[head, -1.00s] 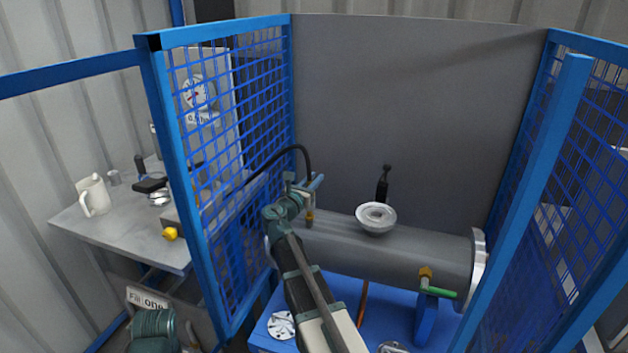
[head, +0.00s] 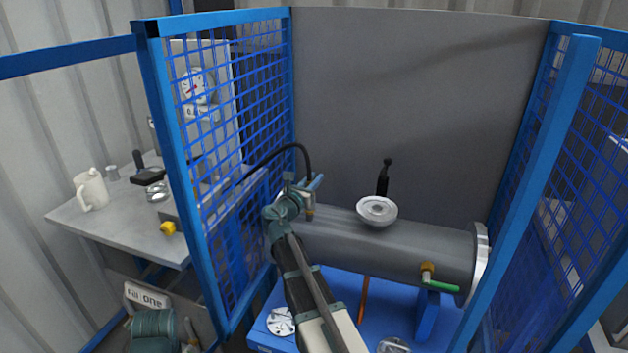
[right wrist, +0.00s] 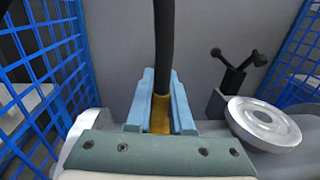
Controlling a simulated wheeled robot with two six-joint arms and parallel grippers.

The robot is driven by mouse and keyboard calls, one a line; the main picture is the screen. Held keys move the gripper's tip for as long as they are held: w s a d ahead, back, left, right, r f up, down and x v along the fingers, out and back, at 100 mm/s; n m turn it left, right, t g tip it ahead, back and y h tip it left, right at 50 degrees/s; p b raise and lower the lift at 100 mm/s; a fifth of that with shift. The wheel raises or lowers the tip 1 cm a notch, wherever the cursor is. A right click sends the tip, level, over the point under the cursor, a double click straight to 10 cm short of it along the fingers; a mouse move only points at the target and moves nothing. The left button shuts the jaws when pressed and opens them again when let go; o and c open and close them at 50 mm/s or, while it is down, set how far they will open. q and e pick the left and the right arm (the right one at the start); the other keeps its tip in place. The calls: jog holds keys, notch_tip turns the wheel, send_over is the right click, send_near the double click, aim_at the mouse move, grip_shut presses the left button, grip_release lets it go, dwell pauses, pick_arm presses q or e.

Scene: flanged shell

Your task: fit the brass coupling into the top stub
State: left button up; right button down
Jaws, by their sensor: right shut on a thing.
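My right gripper (head: 312,184) is at the left end of the grey shell (head: 400,243), just above its top. In the right wrist view its two light-blue fingers (right wrist: 160,105) are shut on the brass coupling (right wrist: 160,118), which hangs upright on the end of a black hose. In the head view the coupling's brass (head: 309,211) shows below the fingers, close to the shell's top. The top stub is hidden behind the gripper and coupling, so I cannot tell whether they touch. My left gripper is out of view.
A pale round flange (head: 377,210) stands on the shell, right of the gripper, with a black lever (head: 384,178) behind. Blue mesh panels (head: 240,150) close the sides. A brass valve with a green handle (head: 440,287) is on the shell's front. A side bench (head: 120,225) stands left.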

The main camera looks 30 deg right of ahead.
jog(key=shift+f, duration=0.25)
jog(key=c, duration=0.7)
grip_release()
jog(key=v, duration=1.3)
jog(key=shift+s+a, duration=0.2)
jog(key=shift+a, duration=0.15)
jog(key=shift+f, duration=0.1)
